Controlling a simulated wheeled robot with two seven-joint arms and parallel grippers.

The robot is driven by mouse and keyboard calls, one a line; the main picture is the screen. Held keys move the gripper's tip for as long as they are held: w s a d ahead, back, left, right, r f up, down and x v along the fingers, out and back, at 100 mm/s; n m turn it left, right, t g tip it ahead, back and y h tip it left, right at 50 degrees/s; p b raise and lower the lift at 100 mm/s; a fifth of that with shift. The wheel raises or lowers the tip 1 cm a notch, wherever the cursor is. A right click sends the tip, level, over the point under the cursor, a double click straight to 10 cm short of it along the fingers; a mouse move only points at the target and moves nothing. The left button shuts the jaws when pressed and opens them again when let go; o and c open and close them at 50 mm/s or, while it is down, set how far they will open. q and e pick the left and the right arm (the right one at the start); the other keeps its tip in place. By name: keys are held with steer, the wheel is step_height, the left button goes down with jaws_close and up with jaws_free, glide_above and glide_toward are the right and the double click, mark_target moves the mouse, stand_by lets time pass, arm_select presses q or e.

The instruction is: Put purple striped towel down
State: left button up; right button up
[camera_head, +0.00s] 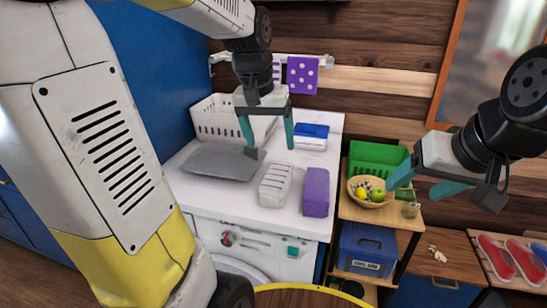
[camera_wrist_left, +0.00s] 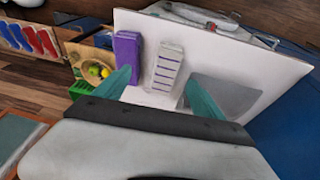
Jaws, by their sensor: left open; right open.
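The purple striped towel, folded white cloth with thin dark purple stripes (camera_head: 275,185), lies on the white counter top (camera_head: 240,208). It also shows in the left wrist view (camera_wrist_left: 168,66), between and beyond the fingertips. My left gripper (camera_head: 268,143) is open and empty, above and behind the towel and apart from it. My right gripper (camera_head: 415,188) is open and empty, out to the right near the wooden shelf. A plain purple folded cloth (camera_head: 316,192) lies just right of the striped towel.
A grey flat tray (camera_head: 222,163) lies left of the towel. A white basket (camera_head: 218,118) and a blue-lidded box (camera_head: 312,132) stand behind. A purple dotted towel (camera_head: 302,76) hangs on the wall rail. A fruit bowl (camera_head: 355,201) and green crate (camera_head: 375,157) stand right.

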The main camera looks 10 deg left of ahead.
arm_select(q)
steer(key=s+d+t+h, duration=0.1)
steer(key=s+t, duration=0.2)
steer(key=s, duration=1)
steer(key=shift+d+r, duration=0.2)
steer(key=shift+r, duration=0.1)
steer(key=shift+o, duration=0.4)
